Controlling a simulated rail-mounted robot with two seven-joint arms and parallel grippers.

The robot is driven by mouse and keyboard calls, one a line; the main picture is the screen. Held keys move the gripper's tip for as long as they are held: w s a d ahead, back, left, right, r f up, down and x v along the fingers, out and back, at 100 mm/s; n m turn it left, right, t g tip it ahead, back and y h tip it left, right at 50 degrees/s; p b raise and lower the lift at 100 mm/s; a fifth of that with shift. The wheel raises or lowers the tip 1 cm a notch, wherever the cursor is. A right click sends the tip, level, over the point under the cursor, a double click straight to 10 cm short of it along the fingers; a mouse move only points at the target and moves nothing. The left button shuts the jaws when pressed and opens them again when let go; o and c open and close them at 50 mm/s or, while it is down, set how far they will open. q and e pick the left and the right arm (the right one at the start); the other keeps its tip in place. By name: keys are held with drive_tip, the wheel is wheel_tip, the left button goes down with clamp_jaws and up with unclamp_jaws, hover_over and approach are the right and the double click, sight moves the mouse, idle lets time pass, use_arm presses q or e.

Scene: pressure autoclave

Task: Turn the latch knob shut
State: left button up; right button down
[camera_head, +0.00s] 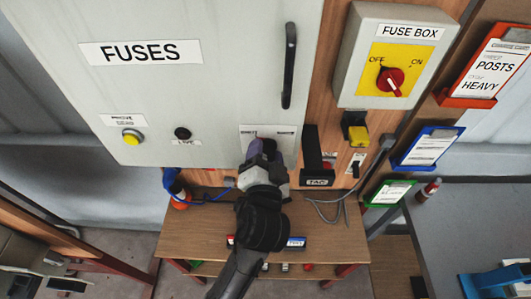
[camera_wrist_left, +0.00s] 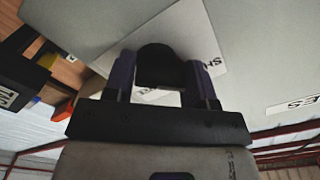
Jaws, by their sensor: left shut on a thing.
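The latch knob (camera_wrist_left: 160,66) is black and sits on the grey cabinet door in front of a white label (camera_wrist_left: 190,38), partly covered by my fingers. My left gripper (camera_wrist_left: 162,80) is shut on the knob, with one dark finger on each side of it. In the head view my left gripper (camera_head: 262,150) reaches up to the lower right of the grey FUSES door (camera_head: 200,90). It hides the knob and part of the label there. My right gripper is not in view.
A black door handle (camera_head: 289,65) stands above my gripper. To the right are a black TAG holder (camera_head: 315,160) and a fuse box (camera_head: 360,60) with a red switch (camera_head: 390,82). A wooden table (camera_head: 190,230) is below. A yellow button (camera_head: 132,137) is at the door's lower left.

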use_arm(q)
drive_tip(key=shift+r, duration=0.2)
drive_tip(key=o, duration=0.8)
drive_tip(key=shift+o, duration=0.5)
drive_tip(key=shift+f, duration=0.1)
drive_tip(key=shift+s, duration=0.3)
drive_tip(key=s+p, duration=0.2)
drive_tip(key=s, duration=1.1)
drive_tip(key=shift+p, duration=0.35)
drive_tip(key=shift+s+a, duration=0.1)
